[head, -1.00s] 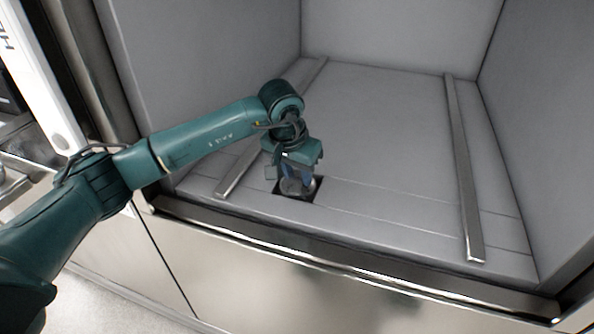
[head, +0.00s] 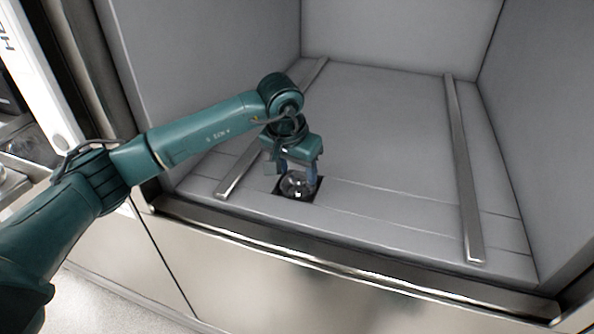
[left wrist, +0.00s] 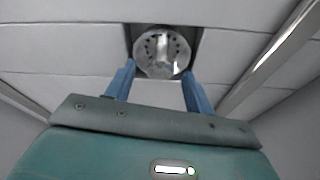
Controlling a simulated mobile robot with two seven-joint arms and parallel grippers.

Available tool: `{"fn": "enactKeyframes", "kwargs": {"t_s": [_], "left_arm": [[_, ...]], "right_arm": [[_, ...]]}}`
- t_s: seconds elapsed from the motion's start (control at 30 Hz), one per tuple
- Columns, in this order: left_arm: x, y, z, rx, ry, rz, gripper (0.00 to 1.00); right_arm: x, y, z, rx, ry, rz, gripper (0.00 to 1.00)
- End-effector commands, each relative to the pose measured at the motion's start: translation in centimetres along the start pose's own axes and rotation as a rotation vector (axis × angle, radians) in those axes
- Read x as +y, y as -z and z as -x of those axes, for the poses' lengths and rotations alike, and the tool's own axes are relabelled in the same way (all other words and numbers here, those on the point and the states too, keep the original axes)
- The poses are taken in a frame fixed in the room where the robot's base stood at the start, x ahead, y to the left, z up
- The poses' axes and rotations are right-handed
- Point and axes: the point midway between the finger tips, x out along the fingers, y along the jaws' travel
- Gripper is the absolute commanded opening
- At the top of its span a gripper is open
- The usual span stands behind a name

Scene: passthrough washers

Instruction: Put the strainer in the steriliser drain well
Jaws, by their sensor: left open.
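The strainer (head: 294,185) is a round metal piece with small dark holes. It sits in the dark square drain well (head: 311,196) in the steriliser floor, and how deep it rests is hard to tell. In the left wrist view the strainer (left wrist: 162,52) lies just beyond my fingertips, with the dark well (left wrist: 201,38) showing at its sides. My left gripper (head: 297,177) is open, its blue fingers apart on either side of the strainer's near edge. In the left wrist view the fingers (left wrist: 159,74) show a clear gap. My right gripper is not in view.
The steriliser chamber has a grey floor (head: 385,130) with a metal rail on the left (head: 240,172) and one on the right (head: 464,175). The metal front sill (head: 350,262) runs below the opening. The floor between the rails is otherwise clear.

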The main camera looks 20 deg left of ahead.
Motion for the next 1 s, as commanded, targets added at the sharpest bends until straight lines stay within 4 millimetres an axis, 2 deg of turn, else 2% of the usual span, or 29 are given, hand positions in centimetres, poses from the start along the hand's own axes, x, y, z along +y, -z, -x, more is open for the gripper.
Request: {"fn": "enactKeyframes", "kwargs": {"t_s": [0.3,0.5,0.7,1.0], "left_arm": [[-0.1,0.1,7.0,0.004,0.001,0.0,0.53],[-0.1,0.1,9.9,0.002,0.001,0.0,0.53],[-0.1,0.0,10.8,-0.001,0.001,0.001,0.53],[0.0,0.0,10.8,-0.001,0.001,0.001,0.53]], "right_arm": [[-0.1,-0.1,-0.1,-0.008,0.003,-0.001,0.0],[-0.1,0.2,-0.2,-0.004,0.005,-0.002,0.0],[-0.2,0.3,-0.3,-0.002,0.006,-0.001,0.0],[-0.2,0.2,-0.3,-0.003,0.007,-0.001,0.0]]}}
